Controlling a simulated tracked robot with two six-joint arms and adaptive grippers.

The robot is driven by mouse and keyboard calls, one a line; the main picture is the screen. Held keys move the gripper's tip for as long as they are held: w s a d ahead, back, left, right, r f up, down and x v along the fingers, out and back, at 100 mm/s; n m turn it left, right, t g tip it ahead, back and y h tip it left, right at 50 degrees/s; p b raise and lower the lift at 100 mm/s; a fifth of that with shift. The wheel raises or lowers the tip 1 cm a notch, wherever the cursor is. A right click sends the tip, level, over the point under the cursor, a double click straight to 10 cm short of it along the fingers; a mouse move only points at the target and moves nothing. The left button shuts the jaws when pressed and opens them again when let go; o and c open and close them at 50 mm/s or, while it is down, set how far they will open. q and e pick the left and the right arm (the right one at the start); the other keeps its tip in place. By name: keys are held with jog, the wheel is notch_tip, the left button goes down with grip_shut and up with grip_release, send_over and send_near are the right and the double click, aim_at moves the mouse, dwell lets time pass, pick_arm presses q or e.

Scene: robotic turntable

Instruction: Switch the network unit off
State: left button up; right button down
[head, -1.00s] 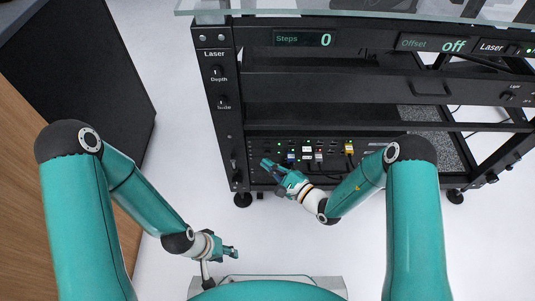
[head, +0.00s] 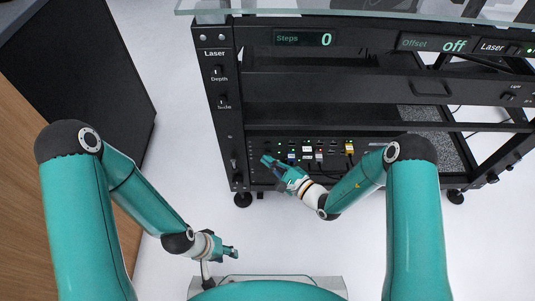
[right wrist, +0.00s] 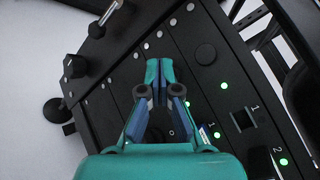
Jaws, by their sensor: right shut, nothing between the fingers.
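The network unit (head: 318,143) is the black panel low in the rack, with small green lights lit and several cables plugged in. In the right wrist view its panel (right wrist: 240,95) shows green lights and numbered ports. My right gripper (head: 266,160) is shut and empty, its tips at the panel's left part; the wrist view shows the tips together (right wrist: 159,66) over the panel. I cannot tell whether they touch it. A small "O" mark (right wrist: 172,133) shows between the fingers; the rest of the switch is hidden. My left gripper (head: 232,252) hangs away over the floor.
The rack (head: 222,110) carries Laser knobs, a Steps display (head: 304,39) reading 0 and an Offset display reading off. A round black knob (right wrist: 205,54) and a protruding black knob (right wrist: 75,66) are near the right fingers. White floor is clear in front.

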jog(key=shift+w, duration=0.25)
jog(key=shift+s, duration=0.1)
jog(key=shift+s+p, duration=0.35)
jog(key=shift+s, duration=0.45)
jog(key=s+p, duration=0.2)
jog(key=s, duration=0.4)
dwell(0.4)
dwell(0.4)
